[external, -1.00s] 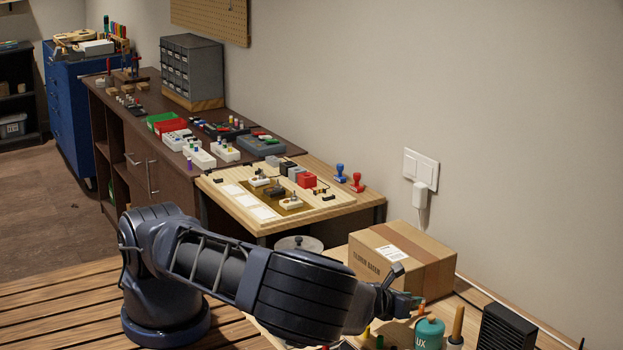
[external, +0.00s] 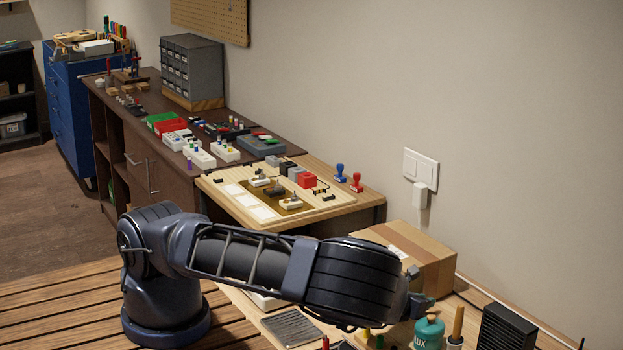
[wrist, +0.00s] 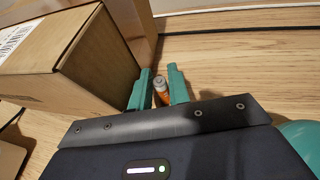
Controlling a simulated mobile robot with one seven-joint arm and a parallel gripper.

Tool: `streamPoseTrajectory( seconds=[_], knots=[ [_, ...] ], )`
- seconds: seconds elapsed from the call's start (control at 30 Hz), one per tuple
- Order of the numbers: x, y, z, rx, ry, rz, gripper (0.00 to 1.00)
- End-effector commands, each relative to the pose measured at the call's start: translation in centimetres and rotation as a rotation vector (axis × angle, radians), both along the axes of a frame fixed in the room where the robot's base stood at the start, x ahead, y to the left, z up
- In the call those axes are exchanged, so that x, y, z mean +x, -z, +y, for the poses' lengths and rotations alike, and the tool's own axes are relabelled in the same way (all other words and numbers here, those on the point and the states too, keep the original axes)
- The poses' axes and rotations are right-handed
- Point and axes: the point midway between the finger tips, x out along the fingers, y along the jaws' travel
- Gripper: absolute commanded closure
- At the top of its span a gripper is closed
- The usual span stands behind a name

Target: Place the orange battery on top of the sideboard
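The orange battery (wrist: 162,91), with a grey end, shows in the wrist view between the teal fingers of my gripper (wrist: 160,86). The fingers stand close on both sides of it and appear to touch it. In the external view my gripper (external: 419,306) is low over the bench at the right, in front of the cardboard box, and the battery is hidden there. The sideboard (external: 135,158) is the dark brown cabinet along the wall at the left back, with its top partly covered.
The cardboard box (external: 432,262) stands right beside my gripper. A teal bottle (external: 429,334), a wood-handled tool (external: 457,325) and a black finned box (external: 507,328) are near. A light wood table (external: 350,207) lies between here and the sideboard. Trays and a drawer cabinet (external: 192,70) fill much of the sideboard's top.

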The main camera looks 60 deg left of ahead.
Motion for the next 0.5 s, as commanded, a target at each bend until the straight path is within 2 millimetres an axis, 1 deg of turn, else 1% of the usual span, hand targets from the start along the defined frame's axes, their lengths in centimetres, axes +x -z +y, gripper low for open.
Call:
streamPoseTrajectory(
  seconds=[0.1,0.13,0.2,0.23,0.5],
  knots=[
    [-0.02,0.0,-0.01,0.0,0.0,0.0,0.82],
    [-0.03,0.0,-0.02,0.0,0.0,0.0,0.84],
    [-0.03,0.0,-0.02,0.0,0.0,0.0,0.98],
    [-0.03,0.0,-0.02,0.0,0.0,0.0,1.0],
    [-0.04,-0.04,-0.03,0.0,0.0,0.0,1.0]
  ],
)
